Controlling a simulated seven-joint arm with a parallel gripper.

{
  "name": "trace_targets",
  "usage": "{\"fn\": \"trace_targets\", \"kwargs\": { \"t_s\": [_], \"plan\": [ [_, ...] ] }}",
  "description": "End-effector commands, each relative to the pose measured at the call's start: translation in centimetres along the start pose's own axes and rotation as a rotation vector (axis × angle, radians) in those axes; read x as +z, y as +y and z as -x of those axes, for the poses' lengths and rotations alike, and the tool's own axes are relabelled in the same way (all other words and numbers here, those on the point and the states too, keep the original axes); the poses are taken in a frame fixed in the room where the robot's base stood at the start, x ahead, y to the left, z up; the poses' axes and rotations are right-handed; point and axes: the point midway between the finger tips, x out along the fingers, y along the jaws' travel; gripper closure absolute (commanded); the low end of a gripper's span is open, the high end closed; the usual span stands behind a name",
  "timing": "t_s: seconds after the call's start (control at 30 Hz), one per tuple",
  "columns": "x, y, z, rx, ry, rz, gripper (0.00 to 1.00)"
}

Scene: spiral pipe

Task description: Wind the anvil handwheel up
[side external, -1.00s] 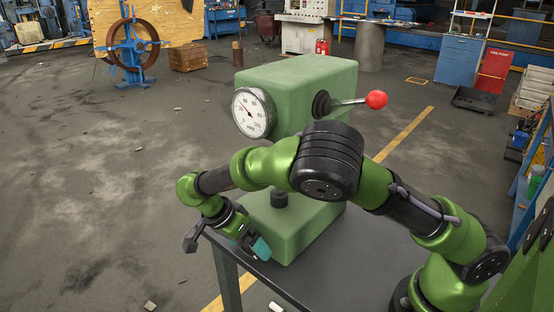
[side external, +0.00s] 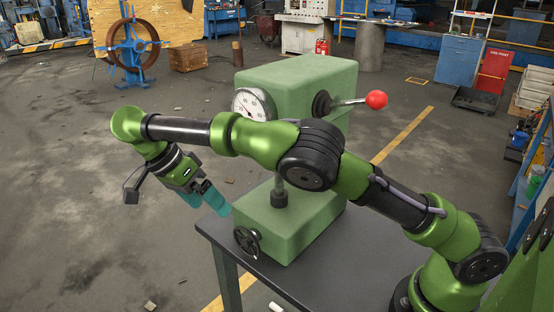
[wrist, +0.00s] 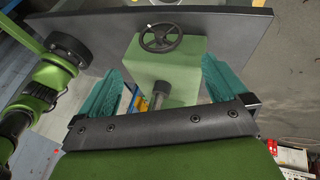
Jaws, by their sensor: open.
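The anvil handwheel (side external: 248,240) is a small black spoked wheel on the front of the green machine base (side external: 300,226). In the wrist view the handwheel (wrist: 160,38) shows whole, near the top middle. My gripper (side external: 208,201) has teal fingers and hangs to the left of the machine, above and left of the handwheel and apart from it. In the wrist view my gripper (wrist: 166,80) is open, its two fingers wide apart with nothing between them. A dark vertical post (side external: 279,197) rises from the base, partly behind my arm.
The machine's green head (side external: 300,85) carries a round dial (side external: 252,104), partly hidden by my arm, and a red-knobbed lever (side external: 376,99). The machine stands on a dark table (side external: 310,270). The floor left of the table is open.

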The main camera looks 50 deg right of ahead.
Motion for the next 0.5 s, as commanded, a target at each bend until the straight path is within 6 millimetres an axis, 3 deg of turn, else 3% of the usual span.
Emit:
{"fn": "trace_targets", "kwargs": {
  "t_s": [0.1,0.27,0.5],
  "plan": [
    [-0.1,-0.1,1.2,-0.006,0.002,0.003,0.00],
    [1.9,0.9,2.3,0.000,-0.225,-0.062,0.00],
    [4.8,2.3,5.3,0.024,-0.541,-0.161,0.00]
  ]
}}
